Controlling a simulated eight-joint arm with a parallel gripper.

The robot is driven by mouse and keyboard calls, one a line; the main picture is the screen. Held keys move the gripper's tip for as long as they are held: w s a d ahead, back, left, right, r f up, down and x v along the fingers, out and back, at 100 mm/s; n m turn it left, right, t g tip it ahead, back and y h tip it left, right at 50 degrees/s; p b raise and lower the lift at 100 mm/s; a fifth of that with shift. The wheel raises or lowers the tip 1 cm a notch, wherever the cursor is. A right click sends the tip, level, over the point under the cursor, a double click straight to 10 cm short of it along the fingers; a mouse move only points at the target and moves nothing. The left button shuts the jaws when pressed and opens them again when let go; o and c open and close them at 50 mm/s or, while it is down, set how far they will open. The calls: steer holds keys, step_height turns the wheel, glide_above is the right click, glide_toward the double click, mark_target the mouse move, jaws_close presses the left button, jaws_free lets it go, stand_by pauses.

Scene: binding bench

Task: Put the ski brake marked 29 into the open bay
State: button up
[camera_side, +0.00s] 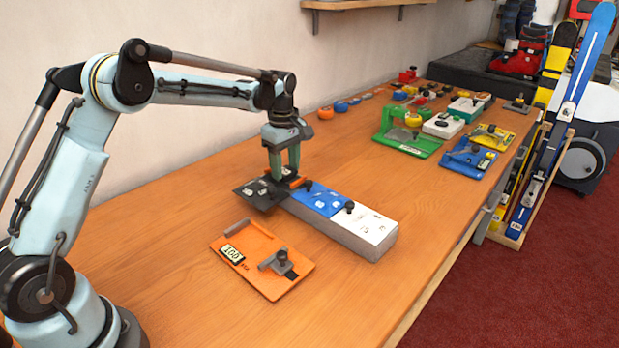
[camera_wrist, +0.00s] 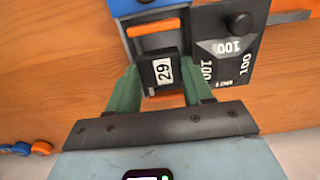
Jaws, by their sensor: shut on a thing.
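The ski brake marked 29 (camera_wrist: 162,70) is a dark piece with a white label, between the green fingers of my gripper (camera_wrist: 157,88) in the wrist view. My gripper (camera_side: 285,168) is shut on it at the far end of a long grey box (camera_side: 340,234). The open bay (camera_wrist: 146,44) lies under and around the brake. Orange bars show above and below the label. I cannot tell whether the brake touches the bay floor. The black lid marked 100 (camera_wrist: 225,50) is swung aside, right of the bay. In the side view, the fingers and black lid (camera_side: 259,194) mostly hide the brake.
The box's blue lid (camera_side: 320,198) and white lid (camera_side: 372,224) cover its other sections. An orange plate (camera_side: 251,270) with a grey fitting lies in front. Green (camera_side: 412,146) and blue (camera_side: 463,161) fixtures stand further back.

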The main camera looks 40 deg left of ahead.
steer(key=shift+f, duration=0.6)
steer(key=o, duration=1)
steer(key=shift+c, duration=1.3)
steer(key=shift+r, duration=0.1)
step_height(320, 180, up, 11)
steer(key=shift+r, duration=0.15)
stand_by(0.4)
